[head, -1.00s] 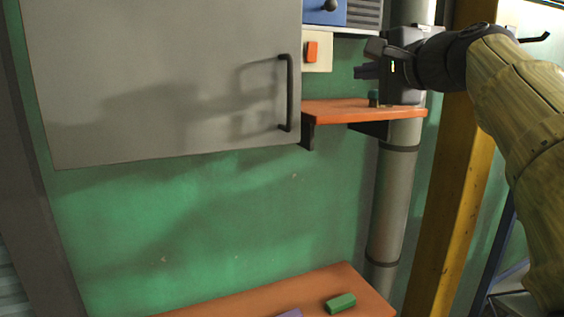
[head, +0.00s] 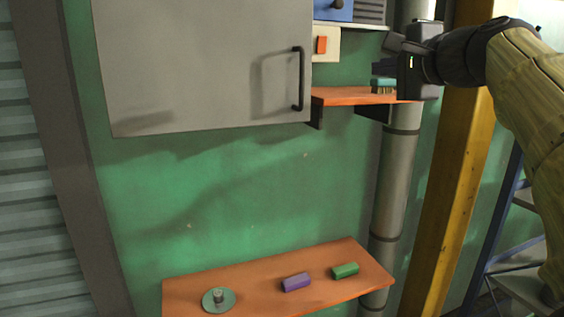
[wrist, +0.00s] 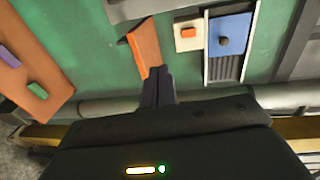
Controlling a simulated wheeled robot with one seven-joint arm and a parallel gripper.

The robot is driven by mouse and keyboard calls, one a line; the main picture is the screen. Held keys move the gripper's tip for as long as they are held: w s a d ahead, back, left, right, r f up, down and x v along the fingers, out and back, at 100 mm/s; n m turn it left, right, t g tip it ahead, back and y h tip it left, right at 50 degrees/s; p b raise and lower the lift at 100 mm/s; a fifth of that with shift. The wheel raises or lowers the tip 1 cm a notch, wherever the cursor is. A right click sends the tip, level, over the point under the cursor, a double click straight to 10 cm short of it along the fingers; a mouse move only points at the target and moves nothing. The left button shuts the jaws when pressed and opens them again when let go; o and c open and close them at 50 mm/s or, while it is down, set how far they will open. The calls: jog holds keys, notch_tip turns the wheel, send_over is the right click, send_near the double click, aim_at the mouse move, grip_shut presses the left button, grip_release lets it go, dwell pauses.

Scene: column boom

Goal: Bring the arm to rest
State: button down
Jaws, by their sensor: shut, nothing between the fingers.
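My arm reaches in from the right in the head view, with my gripper (head: 388,55) above the small orange shelf (head: 350,96) in front of the grey pipe. In the wrist view my gripper (wrist: 158,72) shows its dark fingers together and empty. Beyond their tips lies the same orange shelf (wrist: 143,42). A small teal and brown object (head: 383,86), like a brush, sits on that shelf under my gripper in the head view; the gripper partly overlaps this area.
A grey cabinet door (head: 200,60) with a black handle hangs left of the shelf. A lower orange shelf (head: 240,282) holds a purple block (head: 296,282), a green block (head: 345,270) and a round green piece (head: 219,300). A yellow post (head: 455,190) stands right of the pipe.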

notch_tip(320, 180, down, 29)
jog(key=n+g+h, duration=0.3)
jog(key=n+g, duration=0.1)
jog(key=g, duration=0.2)
jog(key=s+a+f+n+g+h, duration=0.1)
jog(key=s+f+n+g, duration=0.2)
jog(key=s+f, duration=0.6)
jog(key=s+a+f+n+g+h, duration=0.1)
jog(key=s+f+n+g, duration=0.3)
jog(key=f, duration=1.3)
jog(key=s+n, duration=0.3)
jog(key=s, duration=0.2)
jog(key=shift+a+f, duration=0.15)
jog(key=shift+a, duration=0.15)
